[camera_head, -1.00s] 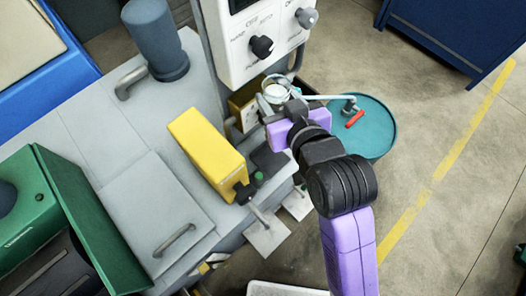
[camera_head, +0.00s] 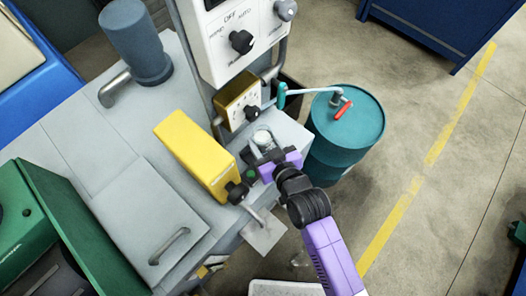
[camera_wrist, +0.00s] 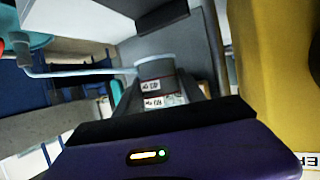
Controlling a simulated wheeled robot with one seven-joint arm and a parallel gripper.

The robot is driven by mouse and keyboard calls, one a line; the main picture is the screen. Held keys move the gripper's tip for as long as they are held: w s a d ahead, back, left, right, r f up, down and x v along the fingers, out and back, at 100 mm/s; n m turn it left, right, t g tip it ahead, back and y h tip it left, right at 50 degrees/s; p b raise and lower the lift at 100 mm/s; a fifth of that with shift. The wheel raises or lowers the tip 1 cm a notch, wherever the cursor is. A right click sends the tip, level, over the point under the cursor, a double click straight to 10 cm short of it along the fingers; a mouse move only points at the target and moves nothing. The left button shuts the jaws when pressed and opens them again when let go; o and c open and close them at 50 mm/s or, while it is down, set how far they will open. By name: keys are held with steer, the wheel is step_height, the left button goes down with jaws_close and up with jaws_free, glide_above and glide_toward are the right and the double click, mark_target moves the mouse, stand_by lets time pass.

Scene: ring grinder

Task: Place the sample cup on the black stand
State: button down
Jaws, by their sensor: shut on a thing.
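The sample cup (camera_head: 263,138) is a small clear cup with a pale rim, held upright between my fingers. In the wrist view the cup (camera_wrist: 156,75) shows printed labels. My gripper (camera_head: 266,150) is shut on it, just right of the yellow box. A dark block, which looks like the black stand (camera_wrist: 161,15), shows just beyond the cup in the wrist view. In the head view my gripper mostly hides that spot. I cannot tell whether the cup touches the stand.
The yellow box (camera_head: 196,152) stands close on the left. A gold box with a black knob (camera_head: 238,103) and the white control panel (camera_head: 237,40) are behind. A teal barrel (camera_head: 345,130) with a red-handled tap and a pale pipe is at the right.

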step_height(320, 180, down, 8)
steer(key=shift+f+b, duration=0.2)
steer(key=shift+b, duration=0.45)
steer(key=shift+f, duration=0.25)
steer(key=c, duration=0.7)
jaws_free()
steer(key=shift+r, duration=0.1)
steer(key=shift+r, duration=0.15)
steer(key=v, duration=1.2)
